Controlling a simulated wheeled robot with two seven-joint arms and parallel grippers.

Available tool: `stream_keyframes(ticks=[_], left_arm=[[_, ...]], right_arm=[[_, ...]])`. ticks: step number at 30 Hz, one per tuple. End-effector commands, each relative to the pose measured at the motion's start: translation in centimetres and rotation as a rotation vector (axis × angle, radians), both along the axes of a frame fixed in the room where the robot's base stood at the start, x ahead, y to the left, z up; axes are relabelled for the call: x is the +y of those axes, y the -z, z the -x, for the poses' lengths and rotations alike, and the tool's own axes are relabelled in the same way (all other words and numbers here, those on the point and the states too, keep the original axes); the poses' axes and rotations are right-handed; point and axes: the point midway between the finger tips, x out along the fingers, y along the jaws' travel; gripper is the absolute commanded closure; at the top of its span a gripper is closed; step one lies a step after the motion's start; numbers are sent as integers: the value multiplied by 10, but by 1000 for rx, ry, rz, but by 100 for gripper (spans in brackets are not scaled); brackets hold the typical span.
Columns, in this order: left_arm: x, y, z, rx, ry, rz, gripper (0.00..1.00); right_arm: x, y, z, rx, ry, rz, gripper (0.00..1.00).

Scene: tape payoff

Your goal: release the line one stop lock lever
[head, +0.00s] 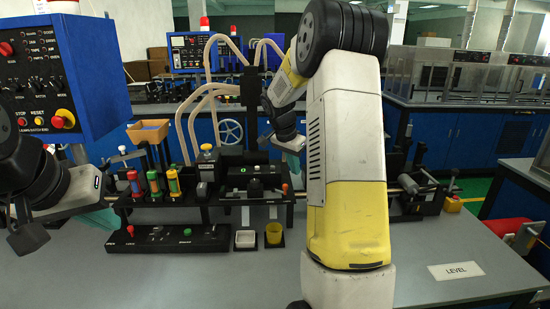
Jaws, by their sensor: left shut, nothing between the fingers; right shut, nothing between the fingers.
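The bench assembly (222,211) stands across the middle of the table. I cannot tell for sure which of its parts is the line one stop lock lever. A small orange-tipped part (284,188) stands up at the right of its black blocks, and a dark lever-like part (428,177) shows at its right end, beyond my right arm. My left gripper (104,219) is at the left end of the assembly, shut and empty. My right gripper (293,161) is above and behind the orange-tipped part, shut and empty. My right arm hides part of the assembly.
A blue control box (92,75) stands at the left. A LEVEL label (468,271) lies at the right. The front of the table is mostly clear.

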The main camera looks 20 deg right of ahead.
Motion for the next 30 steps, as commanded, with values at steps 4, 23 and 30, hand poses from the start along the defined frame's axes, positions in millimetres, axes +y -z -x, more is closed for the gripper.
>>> stream_keyframes(ticks=[4, 23, 30], left_arm=[[0, 0, 0, 0, 0, 0, 100], [0, 0, 0, 0, 0, 0, 100], [0, 0, 0, 0, 0, 0, 100]], right_arm=[[-10, 31, -4, 5, 0, 0, 100], [27, 31, 14, 0, -1, 0, 100], [27, 31, 15, -1, 14, 0, 100]])
